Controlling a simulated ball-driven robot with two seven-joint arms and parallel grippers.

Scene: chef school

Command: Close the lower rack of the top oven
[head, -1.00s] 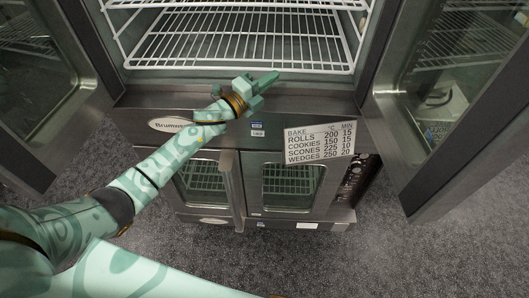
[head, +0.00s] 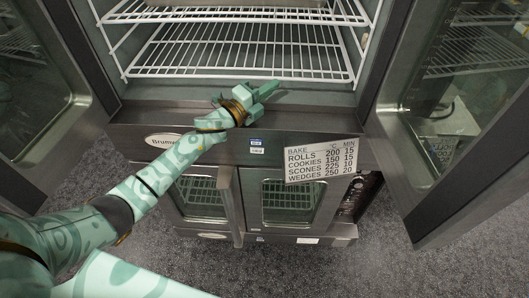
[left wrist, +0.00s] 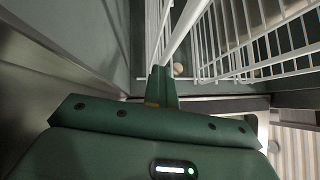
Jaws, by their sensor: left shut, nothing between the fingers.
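The top oven (head: 125,117) stands open, with its two doors swung wide to the left and right. Its lower rack (head: 240,58) is a white wire rack, and its front edge shows close above the oven's front sill. My left gripper (head: 268,88) is shut and empty, its fingers just in front of and below the rack's front edge. In the left wrist view the shut fingers (left wrist: 162,82) point toward white rack wires (left wrist: 235,45). I cannot tell whether they touch the rack. My right gripper is not in view.
An upper rack (head: 225,15) holds a metal tray (head: 235,3). The left door (head: 35,85) and the right door (head: 455,110) flank the opening. A lower oven (head: 250,200) with glass doors stands below. A baking chart (head: 320,160) is on the front. Carpet is clear around it.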

